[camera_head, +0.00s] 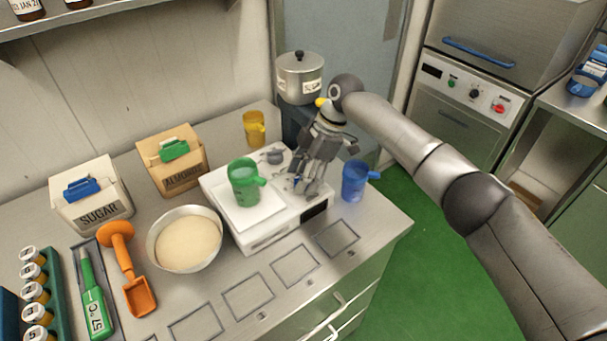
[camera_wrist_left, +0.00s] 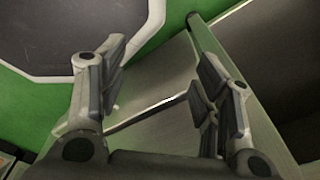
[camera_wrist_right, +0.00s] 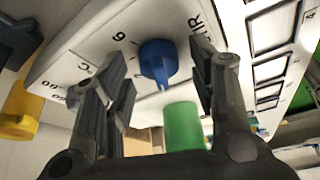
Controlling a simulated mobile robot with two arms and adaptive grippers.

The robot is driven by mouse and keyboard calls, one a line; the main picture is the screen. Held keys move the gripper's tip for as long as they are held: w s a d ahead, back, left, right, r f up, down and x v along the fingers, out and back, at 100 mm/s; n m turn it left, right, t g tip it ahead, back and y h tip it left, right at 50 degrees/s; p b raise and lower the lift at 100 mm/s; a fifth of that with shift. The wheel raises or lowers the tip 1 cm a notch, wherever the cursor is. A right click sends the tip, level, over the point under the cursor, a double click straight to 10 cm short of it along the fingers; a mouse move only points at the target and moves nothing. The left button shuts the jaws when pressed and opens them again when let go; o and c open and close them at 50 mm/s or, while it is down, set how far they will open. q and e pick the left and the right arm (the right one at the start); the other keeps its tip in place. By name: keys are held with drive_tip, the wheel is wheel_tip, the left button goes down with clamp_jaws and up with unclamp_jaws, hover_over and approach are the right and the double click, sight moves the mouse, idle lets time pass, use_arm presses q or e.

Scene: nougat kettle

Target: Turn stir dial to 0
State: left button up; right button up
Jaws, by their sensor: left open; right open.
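The stir dial (camera_wrist_right: 158,62) is a blue knob on the white stirrer plate, beside black "STIR" lettering and a "6". Its narrow pointer faces down in the right wrist view. The white stirrer (camera_head: 262,238) stands on the counter with a green cup (camera_head: 243,180) on its plate. My right gripper (camera_head: 308,188) is open over the stirrer's right part, fingers down. In the right wrist view its fingers show on both sides of the dial with gaps; the head view mostly hides the dial. My left gripper (camera_wrist_left: 157,103) is open and empty, away from the stirrer.
A blue cup (camera_head: 353,184) stands close right of my right gripper, and a yellow cup (camera_head: 254,132) behind the stirrer. A bowl (camera_head: 187,250) of pale powder stands left of it. A lidded pot (camera_head: 300,80) is behind. Flat square outlines mark the clear counter front.

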drive_tip(key=v, duration=1.2)
drive_tip(key=shift+d+f, duration=0.1)
drive_tip(key=shift+f, duration=0.05)
